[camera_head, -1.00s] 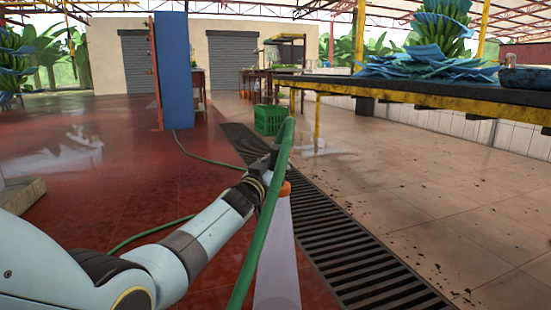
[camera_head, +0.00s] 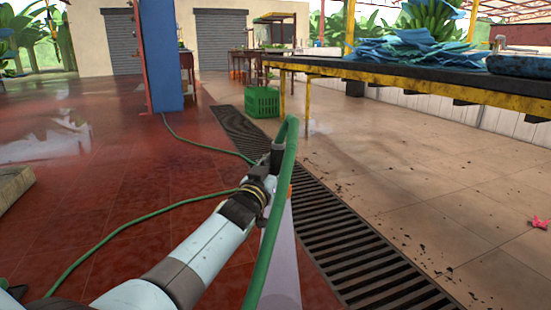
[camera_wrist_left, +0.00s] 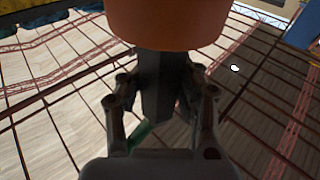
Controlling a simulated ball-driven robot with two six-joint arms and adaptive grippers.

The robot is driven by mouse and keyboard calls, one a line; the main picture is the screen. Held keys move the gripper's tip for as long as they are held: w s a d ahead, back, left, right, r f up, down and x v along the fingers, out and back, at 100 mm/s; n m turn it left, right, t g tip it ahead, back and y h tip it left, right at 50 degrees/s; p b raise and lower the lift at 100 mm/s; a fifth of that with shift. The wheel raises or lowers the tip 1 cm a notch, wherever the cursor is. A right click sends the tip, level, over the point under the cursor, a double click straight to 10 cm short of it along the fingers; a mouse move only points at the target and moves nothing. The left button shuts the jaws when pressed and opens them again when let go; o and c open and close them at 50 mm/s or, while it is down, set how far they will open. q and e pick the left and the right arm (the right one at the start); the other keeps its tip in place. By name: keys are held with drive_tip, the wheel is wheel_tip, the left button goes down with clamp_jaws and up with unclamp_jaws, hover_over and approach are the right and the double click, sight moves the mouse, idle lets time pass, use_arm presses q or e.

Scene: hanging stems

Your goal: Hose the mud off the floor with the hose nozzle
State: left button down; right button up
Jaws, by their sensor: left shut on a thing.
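My left gripper (camera_head: 272,168) is shut on the hose nozzle, which shows in the left wrist view as a dark body (camera_wrist_left: 158,85) with a wide orange tip (camera_wrist_left: 165,22). In the head view only a sliver of orange (camera_head: 289,191) shows behind the green hose (camera_head: 266,250), which loops over the gripper. A pale translucent stream (camera_head: 284,270) runs from the nozzle toward the bottom of the picture; where it lands is not clear. Mud specks (camera_head: 422,247) lie scattered on the tan floor (camera_head: 400,185), right of the drain. My right gripper is not in view.
A slotted drain grate (camera_head: 335,235) divides the red floor (camera_head: 130,190) from the tan floor. A green crate (camera_head: 262,101) stands near a yellow-framed table (camera_head: 430,88). A blue post (camera_head: 160,60) stands left. A pink scrap (camera_head: 538,222) lies at the right.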

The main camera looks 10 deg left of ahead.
use_arm(q)
drive_tip(key=s+d+p, duration=0.2)
drive_tip(key=s+d, duration=0.1)
drive_tip(key=s, duration=0.2)
drive_tip(key=shift+d, duration=0.2)
idle(1.0)
